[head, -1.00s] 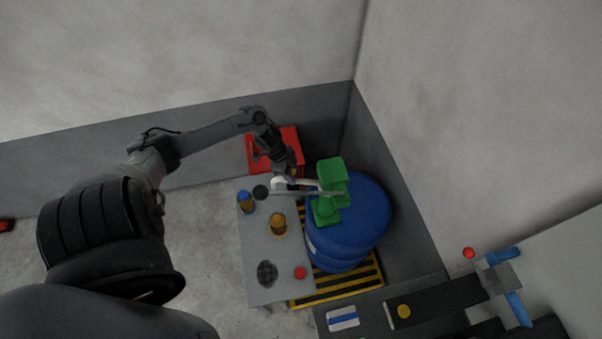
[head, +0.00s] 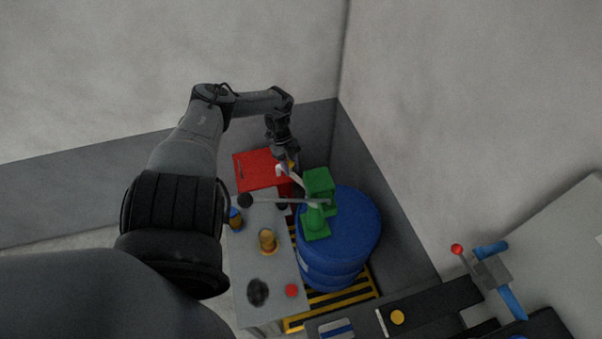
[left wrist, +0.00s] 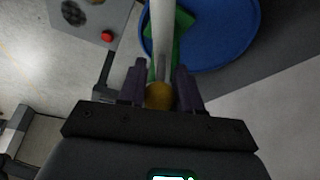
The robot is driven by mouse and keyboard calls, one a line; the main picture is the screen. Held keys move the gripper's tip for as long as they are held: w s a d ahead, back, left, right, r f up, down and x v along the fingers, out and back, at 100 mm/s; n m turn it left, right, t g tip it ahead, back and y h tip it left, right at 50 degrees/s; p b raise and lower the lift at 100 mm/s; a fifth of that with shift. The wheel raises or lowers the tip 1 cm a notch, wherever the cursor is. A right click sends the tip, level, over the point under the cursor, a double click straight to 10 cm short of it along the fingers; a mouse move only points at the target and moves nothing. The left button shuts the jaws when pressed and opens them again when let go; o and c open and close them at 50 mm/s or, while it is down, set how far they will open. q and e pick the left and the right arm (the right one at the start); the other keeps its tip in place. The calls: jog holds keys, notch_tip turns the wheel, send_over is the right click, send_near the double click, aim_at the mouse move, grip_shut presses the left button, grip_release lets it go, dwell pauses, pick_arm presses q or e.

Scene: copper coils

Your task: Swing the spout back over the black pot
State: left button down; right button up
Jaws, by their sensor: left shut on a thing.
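A green pump-like fixture (head: 318,182) stands on the blue drum (head: 352,225). A thin grey bar (head: 280,201) runs left from it across the grey table, its left end close to a round black pot (head: 245,200). A pale bar (head: 297,181) slants up and left from the fixture to a yellow knob. I cannot tell for certain which bar is the spout. My left gripper (head: 288,164) is above the back of the table. In the left wrist view, its fingers (left wrist: 160,88) are shut on the yellow knob (left wrist: 159,96), with the pale bar (left wrist: 162,35) beyond. My right gripper is not in view.
The grey table (head: 240,265) also holds a blue pot (head: 236,218), an orange pot (head: 267,240), a black grate (head: 258,292) and a red button (head: 291,290). A red box (head: 260,168) stands behind. Walls close in behind and right of the drum.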

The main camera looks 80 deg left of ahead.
pick_arm(q)
jog(key=shift+a+f, duration=0.1)
dwell(0.4)
jog(key=c, duration=1.1)
grip_release()
jog(key=shift+o, duration=1.2)
jog(key=shift+a, duration=0.1)
jog(key=p+v, duration=0.4)
jog(key=v, duration=0.7)
